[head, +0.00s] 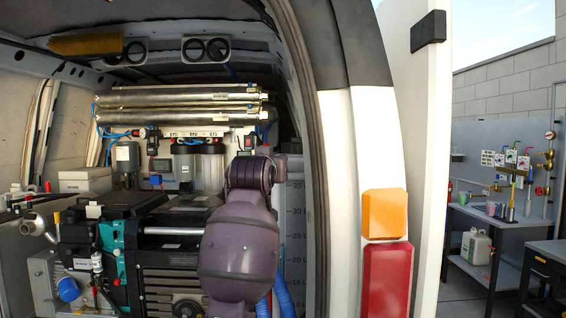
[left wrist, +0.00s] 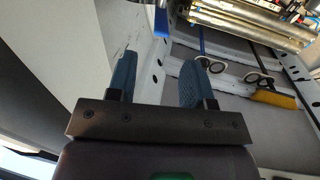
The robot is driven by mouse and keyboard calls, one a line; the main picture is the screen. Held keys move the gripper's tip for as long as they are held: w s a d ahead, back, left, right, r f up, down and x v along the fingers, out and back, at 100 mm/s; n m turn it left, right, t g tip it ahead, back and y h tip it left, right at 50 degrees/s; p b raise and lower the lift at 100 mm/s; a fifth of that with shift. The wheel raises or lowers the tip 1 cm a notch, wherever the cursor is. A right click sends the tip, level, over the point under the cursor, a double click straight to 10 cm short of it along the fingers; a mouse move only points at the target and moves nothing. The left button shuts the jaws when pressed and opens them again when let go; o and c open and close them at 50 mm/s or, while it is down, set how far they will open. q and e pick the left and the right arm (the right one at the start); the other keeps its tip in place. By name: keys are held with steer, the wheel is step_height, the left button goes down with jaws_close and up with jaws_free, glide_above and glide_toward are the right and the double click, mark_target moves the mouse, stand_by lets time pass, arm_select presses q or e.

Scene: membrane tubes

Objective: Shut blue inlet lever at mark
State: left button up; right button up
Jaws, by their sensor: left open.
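In the left wrist view my left gripper (left wrist: 158,80) is open, its two blue-padded fingers apart with nothing between them. A blue strip-like part (left wrist: 161,22) shows at the top edge of that view, beyond the fingertips and apart from them. I cannot tell whether it is the blue inlet lever. Silver membrane tubes (head: 180,96) lie across the back of the van in the head view; they also show in the left wrist view (left wrist: 245,18). No lever mark can be made out. In the head view a purple arm link of mine hides part of the van interior, and no gripper shows.
Filter housings (head: 198,165) hang under the tubes. A black machine (head: 175,260) fills the van floor. The van's door pillar (head: 345,150) stands right of my arm. Outside at right are a workbench (head: 500,216) with valves and a white jug (head: 476,246).

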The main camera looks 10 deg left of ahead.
arm_select(q)
steer(key=w+p, duration=0.2)
steer(key=w, duration=0.6)
steer(key=shift+w+a, duration=0.15)
steer(key=shift+a, duration=0.05)
steer(key=shift+w+p, duration=0.55)
steer(key=shift+w, duration=0.6)
arm_select(e)
steer(key=shift+s+r+g, duration=0.15)
steer(key=shift+s+r, duration=0.1)
steer(key=shift+s, duration=0.25)
steer(key=shift+s+r+g, duration=0.15)
steer(key=shift+s+r, duration=0.1)
steer(key=shift+s, duration=0.2)
arm_select(q)
jaws_close()
